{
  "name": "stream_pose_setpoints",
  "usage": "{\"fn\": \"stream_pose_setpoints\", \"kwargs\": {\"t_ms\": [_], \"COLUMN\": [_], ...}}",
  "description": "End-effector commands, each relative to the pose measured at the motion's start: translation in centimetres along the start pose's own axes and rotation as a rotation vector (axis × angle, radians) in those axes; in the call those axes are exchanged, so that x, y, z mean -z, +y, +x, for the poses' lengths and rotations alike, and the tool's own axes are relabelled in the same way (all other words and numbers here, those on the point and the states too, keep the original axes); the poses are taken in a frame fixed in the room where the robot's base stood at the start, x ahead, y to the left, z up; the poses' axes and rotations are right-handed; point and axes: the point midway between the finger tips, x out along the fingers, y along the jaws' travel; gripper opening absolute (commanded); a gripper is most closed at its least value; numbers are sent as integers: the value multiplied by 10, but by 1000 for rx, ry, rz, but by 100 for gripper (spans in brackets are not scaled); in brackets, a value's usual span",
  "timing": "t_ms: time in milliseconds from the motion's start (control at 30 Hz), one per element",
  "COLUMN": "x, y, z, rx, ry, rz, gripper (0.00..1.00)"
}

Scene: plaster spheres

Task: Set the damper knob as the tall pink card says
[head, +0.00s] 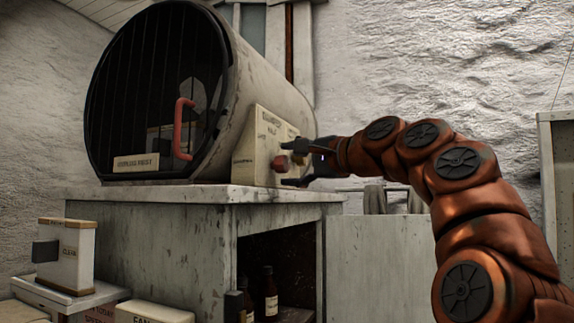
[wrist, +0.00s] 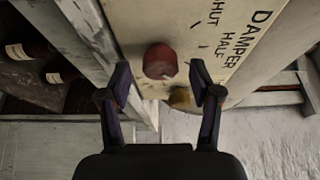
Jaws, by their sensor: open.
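The damper knob (head: 280,162) is a round red-brown knob on a cream panel (head: 262,135) at the drum's right side. The wrist view shows the knob (wrist: 160,61) with the words DAMPER, HALF and SHUT on the panel beside it. My gripper (head: 288,165) is open, one finger above and one below the knob in the head view. In the wrist view the knob lies between and just beyond the fingertips; I cannot tell whether they touch it. No pointer on the knob can be made out. I cannot make out a tall pink card.
The drum (head: 245,85) has a barred dark front and a red handle (head: 183,128). It stands on a worn cabinet (head: 170,245) with bottles (head: 270,295) inside. A smaller tan knob (wrist: 180,97) sits near the damper knob. A labelled box (head: 66,255) stands at lower left.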

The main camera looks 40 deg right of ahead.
Motion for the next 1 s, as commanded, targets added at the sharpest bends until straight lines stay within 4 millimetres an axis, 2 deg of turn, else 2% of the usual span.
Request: {"fn": "stream_pose_setpoints", "kwargs": {"t_ms": [200, 500, 700, 1000], "x": [0, -1, 0, 0], "y": [-2, -1, 0, 0], "z": [-42, -90, -102, -103], "rx": [7, 4, 2, 1], "ry": [1, -1, 0, -1], "rz": [0, 0, 0, 0], "gripper": [64, 64, 64, 64]}}
